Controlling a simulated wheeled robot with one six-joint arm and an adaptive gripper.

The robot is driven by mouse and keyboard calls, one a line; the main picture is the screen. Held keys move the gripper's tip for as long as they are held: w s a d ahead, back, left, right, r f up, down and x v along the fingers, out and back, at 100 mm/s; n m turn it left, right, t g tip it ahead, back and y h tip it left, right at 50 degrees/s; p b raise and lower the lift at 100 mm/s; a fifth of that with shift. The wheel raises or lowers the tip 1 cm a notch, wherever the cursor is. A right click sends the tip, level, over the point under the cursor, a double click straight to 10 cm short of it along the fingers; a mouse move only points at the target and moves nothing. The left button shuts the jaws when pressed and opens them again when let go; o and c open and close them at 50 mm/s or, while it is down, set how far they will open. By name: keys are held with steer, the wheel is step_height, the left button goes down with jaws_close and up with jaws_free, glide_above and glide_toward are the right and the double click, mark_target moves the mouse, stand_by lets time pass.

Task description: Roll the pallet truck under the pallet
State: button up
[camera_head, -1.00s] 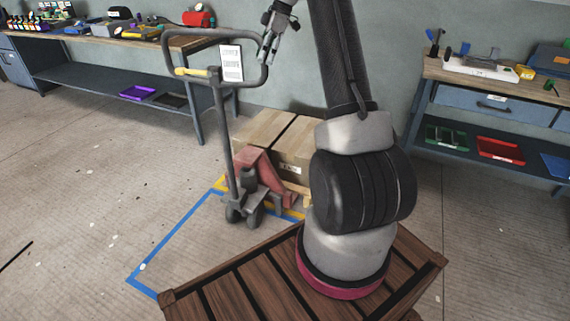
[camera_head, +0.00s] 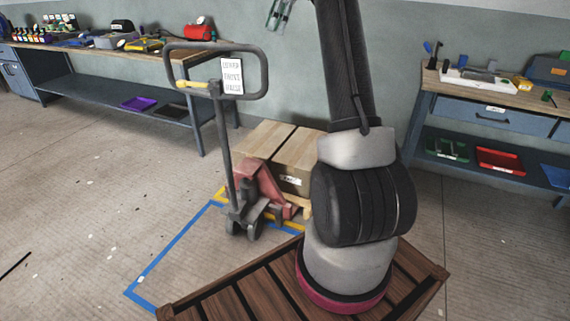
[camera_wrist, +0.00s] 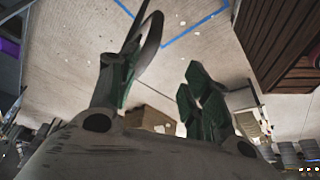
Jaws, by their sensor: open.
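The pallet truck (camera_head: 226,150) stands upright in the head view, with a grey loop handle, a yellow lever, a white sign and a red body. The red body is close against two brown cartons (camera_head: 280,148) on a pale wooden pallet (camera_head: 305,208). The truck hides most of the pallet, and I cannot tell how far the forks reach under it. My gripper (camera_head: 277,14) is open and empty, above and right of the handle, apart from it. The wrist view shows its spread green-padded fingers (camera_wrist: 160,75), with a carton (camera_wrist: 150,119) beyond.
Blue and yellow floor tape (camera_head: 172,252) marks a bay around the pallet. A dark slatted wooden deck (camera_head: 245,290) is at the front. Workbenches stand at the left (camera_head: 150,50) and right (camera_head: 495,88). The floor at left is mostly clear.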

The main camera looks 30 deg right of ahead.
steer(key=shift+s+a+r, duration=0.15)
steer(key=shift+a+r, duration=0.1)
steer(key=shift+r, duration=0.6)
steer(key=shift+s+a+r, duration=0.15)
steer(key=shift+a+r, duration=0.15)
steer(key=shift+r, duration=0.6)
steer(key=shift+s+a+r, duration=0.15)
steer(key=shift+a+r, duration=0.1)
steer(key=shift+r, duration=0.6)
steer(key=s+f+m+h, duration=0.2)
steer(key=s+f+m, duration=0.2)
steer(key=f+m, duration=0.5)
steer(key=s+a+f+m+t, duration=0.1)
steer(key=s+a, duration=0.4)
steer(key=s, duration=0.6)
steer(key=s+a+f+m+h, duration=0.1)
steer(key=s+a, duration=0.3)
steer(key=s, duration=0.7)
steer(key=s+a+f+m+t+h, duration=0.1)
steer(key=s+a, duration=0.4)
steer(key=s, duration=0.7)
steer(key=shift+a+f+m+t, duration=0.3)
steer(key=shift+f+m, duration=0.2)
steer(key=shift+f, duration=0.05)
